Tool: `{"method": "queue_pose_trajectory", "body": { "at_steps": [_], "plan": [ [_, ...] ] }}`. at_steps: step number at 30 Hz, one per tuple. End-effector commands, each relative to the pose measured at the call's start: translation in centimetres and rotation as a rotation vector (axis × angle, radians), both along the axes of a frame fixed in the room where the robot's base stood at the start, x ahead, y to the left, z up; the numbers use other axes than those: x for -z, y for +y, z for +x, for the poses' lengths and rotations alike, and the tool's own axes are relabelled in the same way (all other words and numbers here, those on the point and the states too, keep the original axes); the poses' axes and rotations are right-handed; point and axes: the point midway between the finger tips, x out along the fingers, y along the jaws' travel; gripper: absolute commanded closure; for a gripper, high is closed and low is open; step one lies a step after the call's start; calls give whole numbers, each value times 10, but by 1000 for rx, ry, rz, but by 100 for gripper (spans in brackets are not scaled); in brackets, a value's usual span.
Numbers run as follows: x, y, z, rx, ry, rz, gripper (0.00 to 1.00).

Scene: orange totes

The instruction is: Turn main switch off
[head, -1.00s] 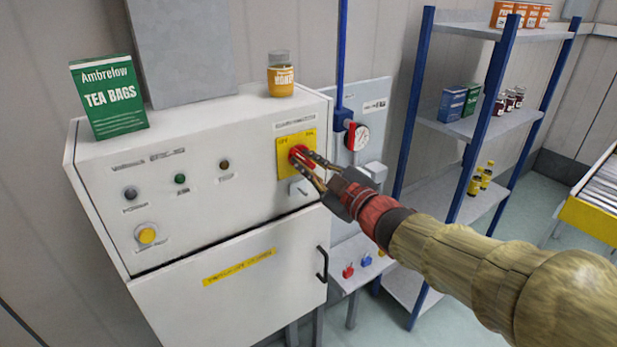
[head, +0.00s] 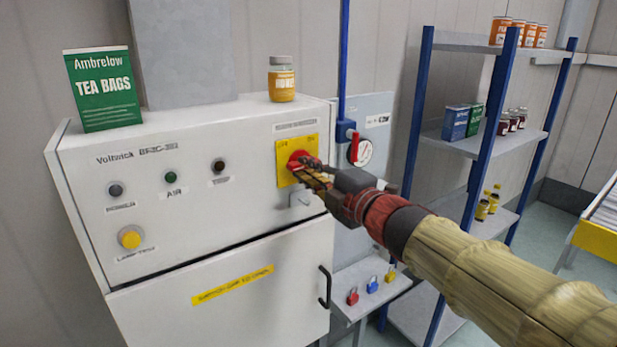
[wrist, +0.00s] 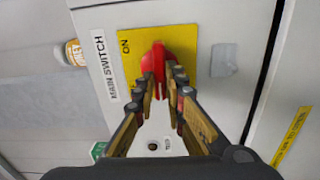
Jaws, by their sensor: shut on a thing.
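The main switch is a red rotary knob (wrist: 158,60) on a yellow plate (wrist: 130,45) at the upper right of the white cabinet front. In the head view the knob (head: 297,158) is partly covered by my fingers. My gripper (wrist: 163,85) is shut on the red knob, one finger on each side of it. The label "MAIN SWITCH" (wrist: 105,62) and the word "ON" beside the knob show in the wrist view. The plate's other word is too blurred to read for sure in the head view.
A grey hasp (wrist: 223,59) juts out beside the plate. A jar (head: 281,80) and a tea bags box (head: 104,90) stand on the cabinet top.

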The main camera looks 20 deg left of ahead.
Motion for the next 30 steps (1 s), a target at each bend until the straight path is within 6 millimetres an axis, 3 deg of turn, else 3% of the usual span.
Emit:
{"method": "queue_pose_trajectory", "body": {
  "at_steps": [20, 21, 30],
  "plan": [
    [2, 0, 0, -1, -42, -39, 100],
    [2, 0, 0, -1, -42, -39, 86],
    [1, 0, 0, 0, -42, -37, 70]
  ]
}}
